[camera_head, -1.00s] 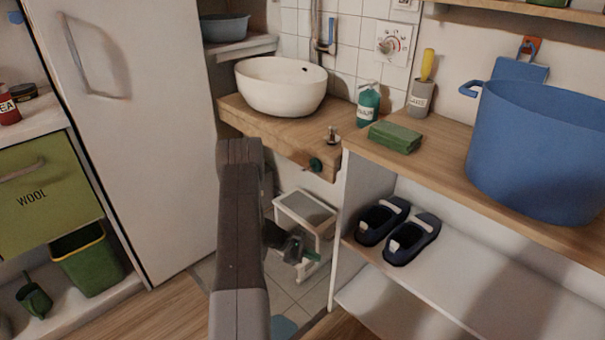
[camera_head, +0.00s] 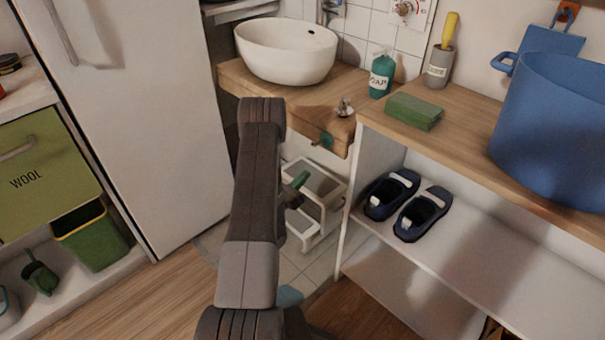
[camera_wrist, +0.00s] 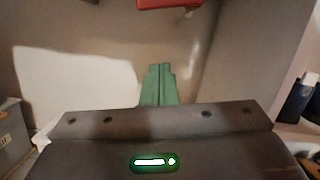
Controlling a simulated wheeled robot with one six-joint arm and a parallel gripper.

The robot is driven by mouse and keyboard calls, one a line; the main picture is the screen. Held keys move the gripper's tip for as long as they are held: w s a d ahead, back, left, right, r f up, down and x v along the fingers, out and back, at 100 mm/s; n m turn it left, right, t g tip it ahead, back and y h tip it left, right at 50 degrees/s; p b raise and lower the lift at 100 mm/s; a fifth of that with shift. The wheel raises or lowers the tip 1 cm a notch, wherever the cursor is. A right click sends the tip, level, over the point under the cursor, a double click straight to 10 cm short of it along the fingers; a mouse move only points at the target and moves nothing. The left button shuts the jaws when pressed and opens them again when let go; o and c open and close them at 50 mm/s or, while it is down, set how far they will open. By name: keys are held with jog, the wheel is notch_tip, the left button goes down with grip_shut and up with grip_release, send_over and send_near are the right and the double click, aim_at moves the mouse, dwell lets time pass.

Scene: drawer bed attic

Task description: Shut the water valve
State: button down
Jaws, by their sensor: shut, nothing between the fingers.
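My gripper (camera_head: 300,181) is below the basin's counter, in front of the white step stool in the head view. Its green fingers are closed together and empty in the wrist view (camera_wrist: 160,76). A red piece (camera_wrist: 168,3) with a small pale part under it is cut off by the top edge of the wrist view, beyond the fingertips and apart from them. It may be the valve's handle, but I cannot tell for sure. No valve is clearly visible under the basin (camera_head: 284,65) in the head view; my arm hides part of that space.
The wooden counter (camera_head: 285,103) overhangs my gripper, with a green round part (camera_head: 325,140) at its front edge. The white step stool (camera_head: 328,183) is close behind the gripper. A shelf with dark blue shoes (camera_head: 420,213) stands to the right, the fridge (camera_head: 130,110) to the left.

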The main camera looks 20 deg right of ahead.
jog(key=w+d+r+b, duration=0.1)
jog(key=w+d+r, duration=0.3)
jog(key=d+r, duration=0.1)
jog(key=shift+d+r, duration=0.35)
jog(key=shift+d, duration=0.25)
